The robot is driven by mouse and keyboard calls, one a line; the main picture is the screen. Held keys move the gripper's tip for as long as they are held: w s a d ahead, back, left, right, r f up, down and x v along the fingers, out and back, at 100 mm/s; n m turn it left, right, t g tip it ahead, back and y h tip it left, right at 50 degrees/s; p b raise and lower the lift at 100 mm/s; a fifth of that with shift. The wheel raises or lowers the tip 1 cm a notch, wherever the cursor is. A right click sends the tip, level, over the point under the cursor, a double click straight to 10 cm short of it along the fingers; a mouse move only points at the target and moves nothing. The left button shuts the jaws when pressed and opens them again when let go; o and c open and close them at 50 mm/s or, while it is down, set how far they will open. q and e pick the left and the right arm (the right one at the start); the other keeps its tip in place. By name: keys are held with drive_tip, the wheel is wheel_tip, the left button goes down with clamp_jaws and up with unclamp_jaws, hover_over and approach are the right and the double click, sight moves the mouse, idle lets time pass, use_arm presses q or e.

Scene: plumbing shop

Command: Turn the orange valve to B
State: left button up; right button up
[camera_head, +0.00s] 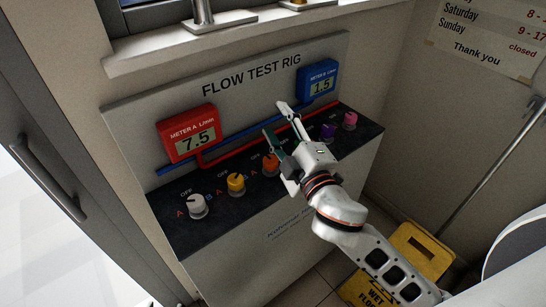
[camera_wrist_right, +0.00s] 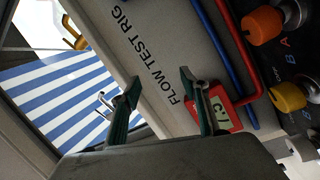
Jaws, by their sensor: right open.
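The orange valve (camera_head: 269,162) is a round knob on the dark sloping panel of the flow test rig, third from the left. My right gripper (camera_head: 275,117) is beside and above it in the head view, partly covering the area just right of it. In the right wrist view the orange valve (camera_wrist_right: 262,25) is at the upper right, with its A and B marks close by. My right gripper (camera_wrist_right: 158,82) is open there, with nothing between its fingers, and apart from the valve. I cannot tell which mark the knob points to. My left gripper is not in view.
A white knob (camera_head: 197,205) and a yellow knob (camera_head: 236,183) are on the left. A purple knob (camera_head: 328,132) and a pink knob (camera_head: 349,120) are on the right. Red meter A (camera_head: 189,135) reads 7.5; blue meter B (camera_head: 319,82) reads 1.5. Pipes run behind the knobs.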

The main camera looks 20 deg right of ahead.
drive_tip(key=a+r+n+t+y, duration=0.2)
drive_tip(key=a+r+n+y, duration=0.35)
drive_tip(key=a+r, duration=0.25)
drive_tip(key=s+a+r+n+g+y, duration=0.3)
drive_tip(key=a+n+g+y, duration=0.25)
drive_tip(key=n, duration=0.25)
drive_tip(key=s+a+r+n+g+y, duration=0.3)
drive_tip(key=a+n+g+y, duration=0.1)
drive_tip(key=a+n+y, duration=0.3)
drive_tip(key=n+g+h, duration=1)
drive_tip(key=n+h, duration=0.4)
drive_tip(key=h, duration=0.2)
approach(272, 159)
drive_tip(key=f, duration=0.2)
drive_tip(key=shift+t, duration=0.25)
drive_tip(key=x, duration=0.3)
drive_tip(key=p+x, duration=0.1)
drive_tip(key=x, duration=0.3)
drive_tip(key=shift+s+a, duration=0.15)
drive_tip(key=shift+a, duration=0.3)
drive_tip(key=shift+c, duration=0.5)
